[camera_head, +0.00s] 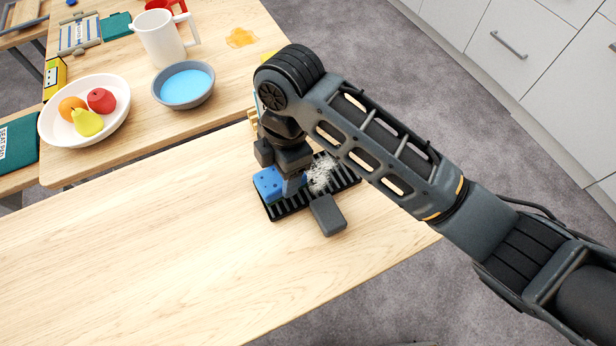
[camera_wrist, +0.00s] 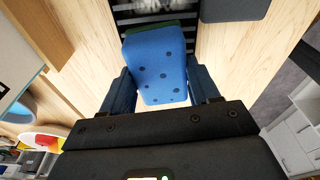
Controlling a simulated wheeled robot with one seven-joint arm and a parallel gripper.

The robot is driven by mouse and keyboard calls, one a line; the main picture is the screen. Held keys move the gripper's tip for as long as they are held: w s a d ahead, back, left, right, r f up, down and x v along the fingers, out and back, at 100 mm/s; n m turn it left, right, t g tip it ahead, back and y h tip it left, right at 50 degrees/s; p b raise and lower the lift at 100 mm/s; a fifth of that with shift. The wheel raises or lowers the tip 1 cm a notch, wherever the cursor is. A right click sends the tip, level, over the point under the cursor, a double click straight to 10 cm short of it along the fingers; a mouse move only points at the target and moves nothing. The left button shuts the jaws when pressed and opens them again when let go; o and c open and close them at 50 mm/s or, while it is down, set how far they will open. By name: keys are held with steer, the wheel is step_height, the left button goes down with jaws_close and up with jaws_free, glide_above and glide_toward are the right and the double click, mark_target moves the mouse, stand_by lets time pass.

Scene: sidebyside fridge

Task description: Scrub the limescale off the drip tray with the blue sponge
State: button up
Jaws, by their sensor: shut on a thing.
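My gripper (camera_wrist: 162,100) is shut on the blue sponge (camera_wrist: 156,62), one finger on each side of it. In the head view the sponge (camera_head: 268,183) is at the left end of the black slatted drip tray (camera_head: 290,208), over or on its slats; whether it touches them I cannot tell. A whitish limescale patch (camera_head: 321,173) lies on the tray, to the right of the sponge. My wrist and arm hide the back part of the tray. In the wrist view the tray (camera_wrist: 124,14) shows beyond the sponge.
A dark grey block (camera_head: 328,215) lies at the tray's front edge. Behind stand a grey bowl (camera_head: 207,100) of blue liquid, a fruit plate (camera_head: 47,133) and a white pitcher (camera_head: 160,40). An orange spill (camera_head: 241,38) lies near the pitcher. The table's left part (camera_head: 120,250) is clear.

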steer(key=shift+f+b, duration=0.55)
steer(key=shift+f, duration=0.4)
steer(key=o, duration=1.2)
steer(key=shift+c, duration=0.2)
steer(key=shift+c, duration=0.3)
steer(key=shift+c, duration=0.9)
steer(key=shift+r+p, duration=0.25)
steer(key=shift+p, duration=0.05)
steer(key=shift+r+p, duration=0.3)
steer(key=shift+r, duration=0.05)
steer(key=shift+r, duration=0.2)
